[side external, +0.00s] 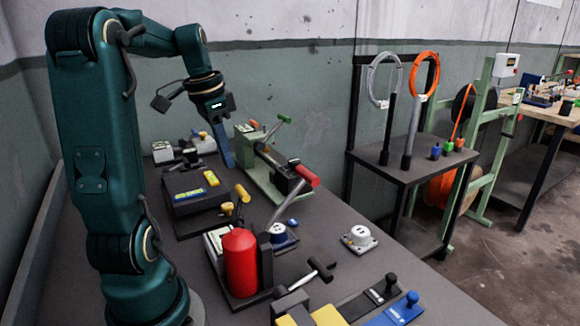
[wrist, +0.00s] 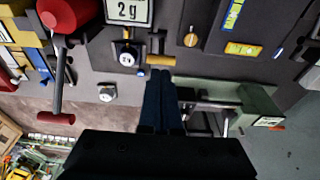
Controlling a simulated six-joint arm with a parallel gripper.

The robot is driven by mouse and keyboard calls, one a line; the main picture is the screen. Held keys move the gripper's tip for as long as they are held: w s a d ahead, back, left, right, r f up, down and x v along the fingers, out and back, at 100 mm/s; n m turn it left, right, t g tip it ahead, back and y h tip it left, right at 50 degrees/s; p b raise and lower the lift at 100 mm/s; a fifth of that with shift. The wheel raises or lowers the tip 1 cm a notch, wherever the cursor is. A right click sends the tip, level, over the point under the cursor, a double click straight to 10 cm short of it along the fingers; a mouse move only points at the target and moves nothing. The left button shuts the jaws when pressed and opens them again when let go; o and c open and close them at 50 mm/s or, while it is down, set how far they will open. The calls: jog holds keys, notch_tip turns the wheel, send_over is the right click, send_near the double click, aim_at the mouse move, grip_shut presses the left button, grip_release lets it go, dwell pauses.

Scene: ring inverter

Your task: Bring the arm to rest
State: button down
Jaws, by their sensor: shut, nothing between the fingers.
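My gripper (side external: 228,164) hangs from the teal arm above the table, its blue fingers pointing down and together. In the wrist view the two dark blue fingers (wrist: 160,74) lie side by side with nothing between them. In the side view the fingertips are left of the pale green fixture (side external: 262,168) and behind the black plate with yellow labels (side external: 195,190). The wrist view shows the green fixture (wrist: 255,105) close to the right of the fingers. I cannot tell the exact height of the tips above the table.
A red cylinder (side external: 240,262) stands in front, with a red-handled lever (side external: 307,176) behind it. A white round-topped block (side external: 359,238) sits on the table's right. A side stand (side external: 425,165) holds a grey ring (side external: 384,78) and an orange ring (side external: 424,72). The air above the table's middle is free.

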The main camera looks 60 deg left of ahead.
jog(key=w+d+r+m+t, duration=0.1)
jog(key=d+m, duration=0.1)
jog(key=d, duration=0.4)
jog(key=w+d+r+m, duration=0.1)
jog(key=d+r+m, duration=0.1)
jog(key=d, duration=0.5)
jog(key=s+d+f+n+t, duration=0.2)
jog(key=s+d+f, duration=0.3)
jog(key=d, duration=0.4)
jog(key=shift+s+n, duration=0.15)
jog(key=shift+n, duration=0.75)
